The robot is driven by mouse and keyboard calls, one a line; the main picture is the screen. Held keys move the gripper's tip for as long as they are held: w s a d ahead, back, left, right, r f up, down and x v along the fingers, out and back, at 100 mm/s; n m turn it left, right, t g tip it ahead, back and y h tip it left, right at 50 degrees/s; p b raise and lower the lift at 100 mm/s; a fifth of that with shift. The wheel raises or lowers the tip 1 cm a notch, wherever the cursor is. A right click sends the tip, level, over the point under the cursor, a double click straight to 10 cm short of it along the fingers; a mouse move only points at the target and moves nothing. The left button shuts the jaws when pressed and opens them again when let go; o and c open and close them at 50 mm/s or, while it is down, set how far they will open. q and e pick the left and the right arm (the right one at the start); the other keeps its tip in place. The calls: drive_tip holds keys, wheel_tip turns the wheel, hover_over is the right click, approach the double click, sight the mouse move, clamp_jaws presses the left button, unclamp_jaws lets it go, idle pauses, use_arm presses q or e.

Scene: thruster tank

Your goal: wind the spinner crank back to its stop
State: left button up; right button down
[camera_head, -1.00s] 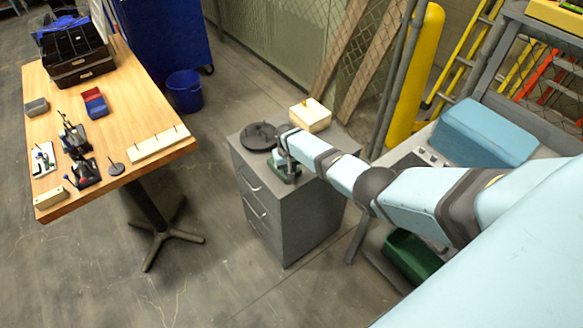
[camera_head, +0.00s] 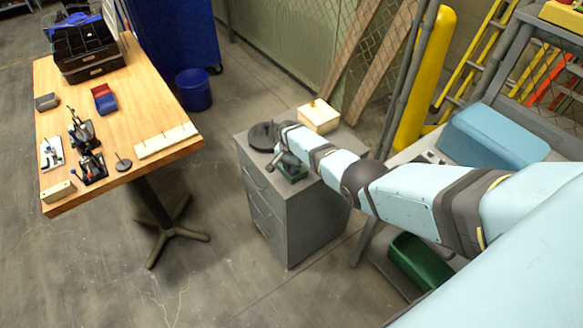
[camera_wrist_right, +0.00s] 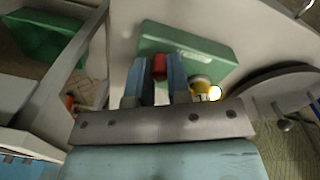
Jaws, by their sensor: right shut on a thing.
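The spinner has a green base (camera_wrist_right: 185,48) on top of the grey cabinet. In the head view this base (camera_head: 293,173) shows only partly beneath my right wrist. My right gripper (camera_wrist_right: 158,72) is shut on a small red crank knob (camera_wrist_right: 159,68), held between its two blue-grey fingers. In the head view my right gripper (camera_head: 281,160) is small and at the cabinet's front part, over the green base. A yellow part (camera_wrist_right: 202,86) with a bright spot shows just right of the fingers. The crank arm is mostly hidden. My left gripper is out of view.
The grey cabinet (camera_head: 290,220) also carries a dark round disc (camera_head: 262,136) and a cream block (camera_head: 318,117) near the gripper. A wooden table (camera_head: 140,100) with several items stands left. A blue box (camera_head: 490,135) and a green bin (camera_head: 420,262) are at right.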

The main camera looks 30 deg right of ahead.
drive_tip(key=shift+w+r, duration=0.1)
idle(0.4)
drive_tip(key=c, duration=1.1)
unclamp_jaws()
drive_tip(key=shift+r, duration=0.45)
wheel_tip(320, 180, up, 5)
drive_tip(key=shift+p, duration=1.1)
drive_tip(key=r, duration=0.8)
drive_tip(key=shift+w, duration=0.2)
